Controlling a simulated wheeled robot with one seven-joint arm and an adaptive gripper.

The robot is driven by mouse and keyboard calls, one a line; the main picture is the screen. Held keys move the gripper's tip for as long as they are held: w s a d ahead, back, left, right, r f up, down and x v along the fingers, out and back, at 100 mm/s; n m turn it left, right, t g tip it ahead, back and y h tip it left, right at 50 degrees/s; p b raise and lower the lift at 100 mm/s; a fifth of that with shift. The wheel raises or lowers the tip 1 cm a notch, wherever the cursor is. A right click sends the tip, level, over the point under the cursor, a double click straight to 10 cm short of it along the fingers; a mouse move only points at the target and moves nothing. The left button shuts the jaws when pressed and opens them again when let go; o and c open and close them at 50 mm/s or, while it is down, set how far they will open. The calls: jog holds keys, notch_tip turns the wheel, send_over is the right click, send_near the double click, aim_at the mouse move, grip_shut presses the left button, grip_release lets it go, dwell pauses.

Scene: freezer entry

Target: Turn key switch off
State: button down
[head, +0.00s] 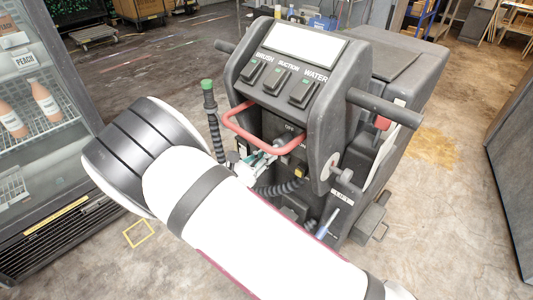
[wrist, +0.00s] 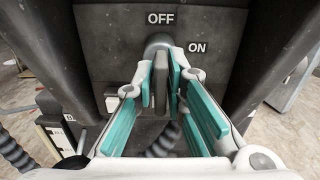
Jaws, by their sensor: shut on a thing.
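The key switch is on the dark panel of a grey floor-cleaning machine (head: 340,110). In the wrist view its grey key (wrist: 160,80) stands out from a round grey base, below the white OFF label (wrist: 160,18) and left of the ON label (wrist: 197,47). The key's flat grip looks roughly upright, in line with OFF. My gripper (wrist: 162,88) has its teal-padded fingers on both sides of the key and is shut on it. In the head view my gripper (head: 262,158) reaches under the red handle, and the key is hard to make out there.
A red loop handle (head: 262,138) curves close above my gripper. A black ribbed hose (head: 215,130) and dark side walls flank the panel. BRUSH, SUCTION and WATER switches (head: 278,80) sit above. A glass-door fridge (head: 40,110) with bottles stands left; a grey cabinet (head: 515,160) stands right.

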jog(key=shift+s+d+f, duration=0.1)
jog(key=shift+s+f, duration=0.05)
jog(key=c, duration=1.7)
grip_release()
jog(key=v, duration=1.2)
